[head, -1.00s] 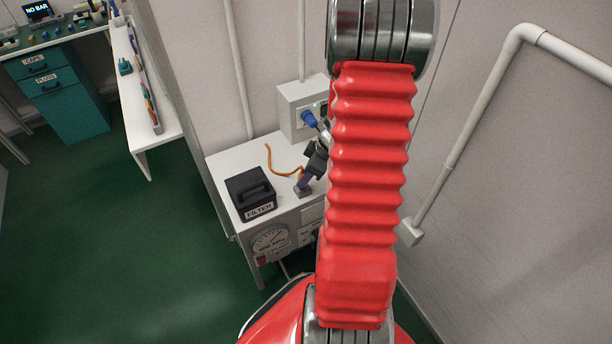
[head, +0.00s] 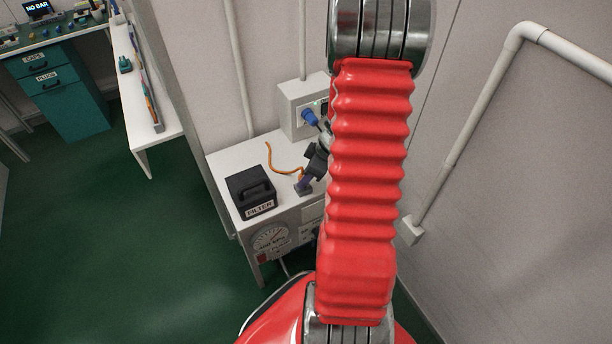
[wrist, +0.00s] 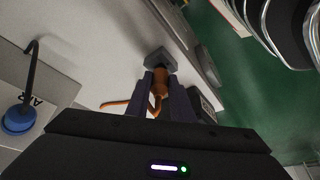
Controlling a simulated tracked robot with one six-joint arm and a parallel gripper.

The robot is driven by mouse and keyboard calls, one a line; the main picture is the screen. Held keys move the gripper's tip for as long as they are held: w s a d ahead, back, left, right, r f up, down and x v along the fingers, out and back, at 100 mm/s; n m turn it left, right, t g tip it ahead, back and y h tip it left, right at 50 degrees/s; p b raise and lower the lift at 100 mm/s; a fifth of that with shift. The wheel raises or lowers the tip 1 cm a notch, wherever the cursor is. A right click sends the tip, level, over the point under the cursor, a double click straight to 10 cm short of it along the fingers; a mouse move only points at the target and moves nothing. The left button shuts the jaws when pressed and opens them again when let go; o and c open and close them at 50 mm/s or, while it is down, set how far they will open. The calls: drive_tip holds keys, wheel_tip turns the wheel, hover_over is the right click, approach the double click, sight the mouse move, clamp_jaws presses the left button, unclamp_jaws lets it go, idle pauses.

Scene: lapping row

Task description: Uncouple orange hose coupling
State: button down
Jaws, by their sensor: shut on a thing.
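The orange hose coupling (wrist: 160,82) is between the two fingers of my gripper (wrist: 159,88) in the wrist view. My gripper is shut on it. The coupling's far end meets a grey block (wrist: 158,58) on the white bench top; I cannot tell whether they are still joined. The orange hose (wrist: 116,104) trails from the coupling, and it lies curved on the bench in the head view (head: 268,152). In the head view my gripper (head: 303,184) is low at the bench's front edge, and my red arm hides part of it.
A black box marked FILTER (head: 251,191) stands left of my gripper on the white bench (head: 236,156). Behind is a wall box (head: 296,100) with a blue plug (head: 310,117). A gauge (head: 270,239) is on the bench front. Green floor is clear at left.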

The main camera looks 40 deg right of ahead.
drive_tip(key=shift+f, duration=0.6)
drive_tip(key=c, duration=1.5)
unclamp_jaws()
drive_tip(key=v, duration=1.3)
drive_tip(key=shift+s+d+r, duration=0.1)
drive_tip(key=shift+s+r, duration=0.1)
drive_tip(key=shift+r, duration=0.15)
